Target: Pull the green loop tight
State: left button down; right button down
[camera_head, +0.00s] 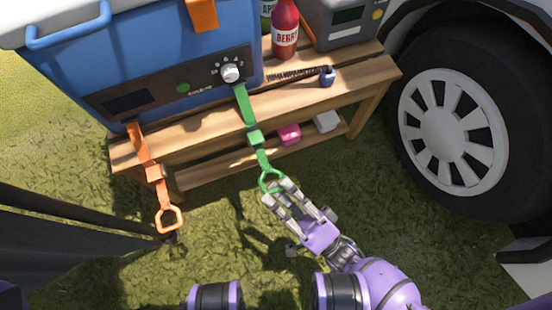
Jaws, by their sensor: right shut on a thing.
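The green loop (268,179) hangs at the lower end of a green strap (246,106). The strap runs down from the front of a blue cooler (150,50), over the bench edge, through a green buckle (255,138). My right gripper (278,192) is shut on the green loop, in front of the bench. The strap looks fairly straight between the buckle and the loop. The fingers cover the loop's lower right part.
An orange strap with an orange loop (169,219) hangs at the left. A vehicle wheel (452,130) stands at the right. Grass lies in front.

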jog(key=shift+s+d+f, duration=0.1)
jog(key=shift+s+f, duration=0.15)
jog(key=c, duration=2)
grip_release()
jog(key=shift+o, duration=0.3)
jog(key=shift+r, duration=0.15)
pick_arm(q)
jog(key=shift+s, duration=0.25)
pick_arm(e)
jog(key=v, duration=1.2)
